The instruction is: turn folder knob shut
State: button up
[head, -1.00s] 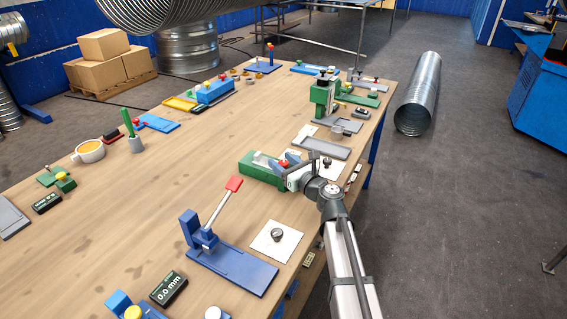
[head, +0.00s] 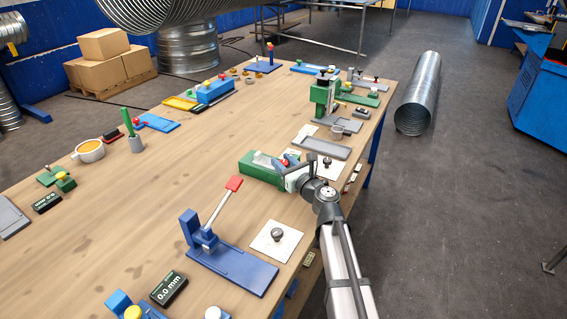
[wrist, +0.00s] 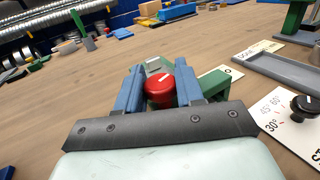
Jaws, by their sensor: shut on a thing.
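The folder is a green block with a pale plate (head: 257,166), near the table's right edge in the head view. Its red knob (wrist: 158,91) stands between the blue fingers in the wrist view, with a pale mark on its top. My gripper (wrist: 158,88) is shut on the red knob, with one finger on each side of it. In the head view my gripper (head: 285,163) reaches over the right end of the folder and mostly hides the knob. A green part (wrist: 213,86) of the folder shows right of the fingers.
A white card with a black dial (wrist: 303,104) lies close on the right in the wrist view. A grey tray (head: 324,147) is behind the folder. A blue lever press (head: 230,262) stands in front. The table's middle is clear.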

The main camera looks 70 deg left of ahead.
jog(key=shift+a+r+m+t+y, duration=0.1)
jog(key=shift+r+m+t+y, duration=0.1)
jog(key=shift+m+t, duration=0.9)
jog(key=shift+r+m+t+y, duration=0.15)
jog(key=shift+m+t, duration=0.45)
jog(key=shift+t, duration=0.9)
jog(key=o, duration=1)
jog(key=shift+f, duration=0.1)
jog(key=shift+c, duration=0.2)
jog(key=shift+f, duration=0.1)
jog(key=shift+d, duration=0.6)
jog(key=d, duration=1.2)
jog(key=shift+d, duration=0.4)
jog(key=shift+w, duration=0.15)
